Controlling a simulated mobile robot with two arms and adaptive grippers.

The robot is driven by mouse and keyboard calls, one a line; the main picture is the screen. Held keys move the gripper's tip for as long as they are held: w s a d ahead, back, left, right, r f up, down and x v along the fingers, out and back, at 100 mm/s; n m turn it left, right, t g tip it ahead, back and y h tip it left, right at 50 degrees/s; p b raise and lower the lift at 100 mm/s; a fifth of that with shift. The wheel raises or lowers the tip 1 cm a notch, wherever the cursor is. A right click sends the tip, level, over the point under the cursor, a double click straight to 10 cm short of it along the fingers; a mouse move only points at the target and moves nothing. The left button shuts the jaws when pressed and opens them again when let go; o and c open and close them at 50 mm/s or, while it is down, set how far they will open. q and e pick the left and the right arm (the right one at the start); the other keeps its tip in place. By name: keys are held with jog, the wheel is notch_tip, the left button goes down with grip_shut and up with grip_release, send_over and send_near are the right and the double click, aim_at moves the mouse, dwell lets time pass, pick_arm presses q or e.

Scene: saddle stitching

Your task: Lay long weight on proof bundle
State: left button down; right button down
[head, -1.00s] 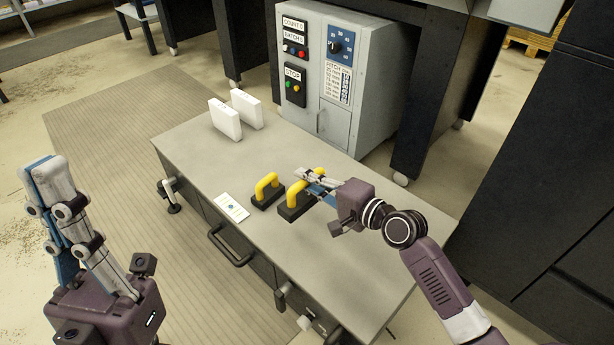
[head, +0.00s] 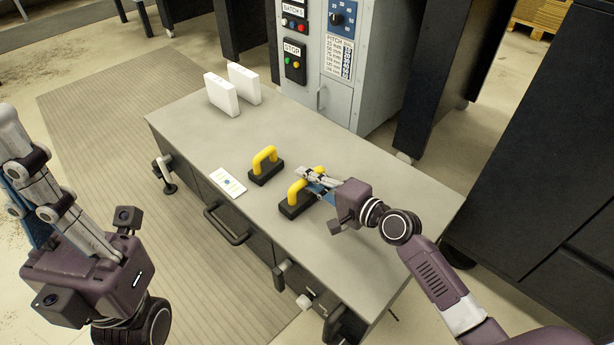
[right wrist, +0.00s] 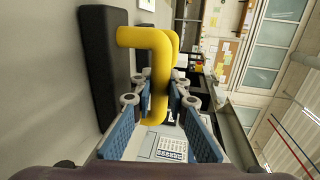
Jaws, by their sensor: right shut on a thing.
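Two weights with yellow handles and black bases are at the table (head: 370,243). My right gripper (head: 306,178) is shut on the yellow handle of the nearer weight (head: 293,205). This handle (right wrist: 157,75) and its black base (right wrist: 103,65) also show in the right wrist view. I cannot tell whether that base touches the tabletop. The other weight (head: 266,171) stands upright just behind and left of it. I cannot tell for sure which thing is the proof bundle. My left gripper (head: 12,140) is at the left edge, off the table, partly cut off.
A small printed card (head: 228,183) lies near the table's front edge. Two white upright blocks (head: 222,95) stand at the far left end. A grey control cabinet (head: 335,75) is behind the table. The tabletop's right part is clear.

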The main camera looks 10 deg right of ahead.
jog(key=shift+w+r, duration=0.15)
jog(key=shift+r, duration=0.2)
jog(key=c, duration=2.1)
grip_release()
jog(key=shift+s+f, duration=0.2)
jog(key=shift+f, duration=0.2)
jog(key=shift+o, duration=1.1)
jog(key=shift+r, duration=0.15)
